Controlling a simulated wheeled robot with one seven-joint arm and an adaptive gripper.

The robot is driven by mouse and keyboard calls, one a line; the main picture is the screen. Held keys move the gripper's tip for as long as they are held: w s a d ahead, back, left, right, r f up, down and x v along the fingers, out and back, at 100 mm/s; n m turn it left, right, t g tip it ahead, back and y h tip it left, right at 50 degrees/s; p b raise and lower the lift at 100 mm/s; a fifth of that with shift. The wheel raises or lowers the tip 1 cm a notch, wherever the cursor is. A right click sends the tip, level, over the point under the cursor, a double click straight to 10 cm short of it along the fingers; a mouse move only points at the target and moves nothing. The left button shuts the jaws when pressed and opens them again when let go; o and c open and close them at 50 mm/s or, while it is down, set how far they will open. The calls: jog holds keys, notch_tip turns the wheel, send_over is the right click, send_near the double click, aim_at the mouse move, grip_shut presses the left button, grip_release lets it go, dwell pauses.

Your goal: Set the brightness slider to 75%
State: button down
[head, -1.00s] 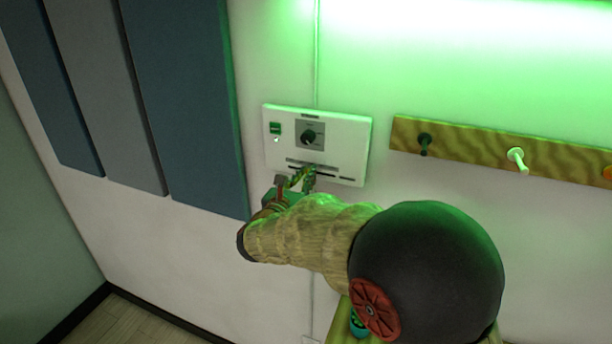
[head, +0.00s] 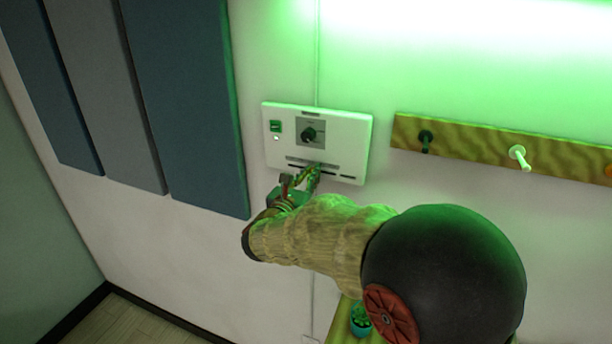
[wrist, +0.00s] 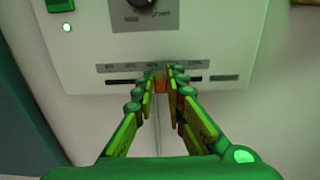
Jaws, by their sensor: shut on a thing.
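The white control panel (head: 345,150) is fixed to the wall and also fills the top of the wrist view (wrist: 220,45). The brightness slider's slot (wrist: 122,82) runs across its lower part under a grey strip of percentage marks (wrist: 115,68). My gripper (wrist: 161,82) is shut on the slider's orange knob (wrist: 161,86), right of the middle marks; the fingers hide part of the slot and some labels, so the exact setting cannot be read. In the head view my gripper (head: 308,174) reaches the panel's lower edge from below.
The panel also carries a dark round dial (head: 309,135) and a green switch (head: 275,126) with a small lit lamp below. A wooden peg rail (head: 470,145) is to the right, blue wall panels (head: 190,90) to the left.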

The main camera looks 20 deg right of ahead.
jog(key=shift+s+d+b, duration=0.3)
jog(key=shift+s+d, duration=0.35)
jog(key=shift+d, duration=0.2)
jog(key=shift+w+a, duration=0.1)
jog(key=c, duration=1.8)
grip_release()
jog(key=v, duration=1.2)
